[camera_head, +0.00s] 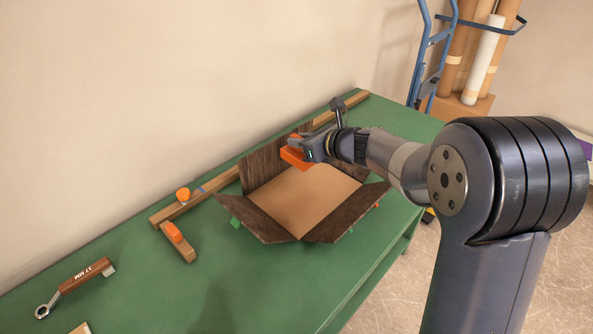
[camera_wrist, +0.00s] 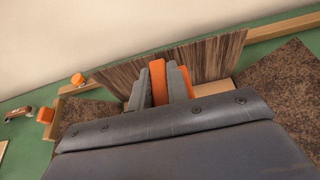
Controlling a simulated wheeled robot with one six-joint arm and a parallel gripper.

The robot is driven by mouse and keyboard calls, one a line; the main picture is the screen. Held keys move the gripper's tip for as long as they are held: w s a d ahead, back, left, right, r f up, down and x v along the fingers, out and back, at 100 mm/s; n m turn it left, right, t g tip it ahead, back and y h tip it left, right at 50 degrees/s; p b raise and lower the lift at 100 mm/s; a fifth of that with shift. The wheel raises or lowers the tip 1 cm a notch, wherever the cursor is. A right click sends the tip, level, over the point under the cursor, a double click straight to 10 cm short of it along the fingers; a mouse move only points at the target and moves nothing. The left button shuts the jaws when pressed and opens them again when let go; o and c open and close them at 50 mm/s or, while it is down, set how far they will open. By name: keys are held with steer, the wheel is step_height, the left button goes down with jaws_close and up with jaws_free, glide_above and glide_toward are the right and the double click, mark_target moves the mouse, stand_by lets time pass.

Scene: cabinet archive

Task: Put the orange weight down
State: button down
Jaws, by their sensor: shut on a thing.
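The orange weight (camera_head: 293,157) is held in my gripper (camera_head: 305,152), above the back part of an open box (camera_head: 262,222) with dark wood-grain flaps and a tan floor. In the wrist view the orange weight (camera_wrist: 158,82) stands between the two grey fingers of my gripper (camera_wrist: 160,88), in front of the box's raised back flap (camera_wrist: 205,58). The fingers are shut on it. The weight's lower part is hidden by the gripper body in the wrist view. The visible box floor (camera_head: 310,205) is bare.
The box stands on a green table (camera_head: 130,275) against a wall. Wooden strips (camera_head: 215,183) with orange pieces (camera_head: 183,194) lie behind and left of it. A wrench labelled 17 MM (camera_head: 75,285) lies at the far left. Green table surface is free left and in front of the box.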

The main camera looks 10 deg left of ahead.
step_height(320, 180, down, 9)
steer(key=b, duration=0.3)
steer(key=shift+f, duration=0.1)
steer(key=shift+f, duration=0.1)
steer(key=c, duration=1.4)
jaws_free()
steer(key=shift+f, duration=0.15)
steer(key=shift+o, duration=0.2)
steer(key=shift+r, duration=0.25)
steer(key=p+v, duration=0.1)
steer(key=v, duration=1.1)
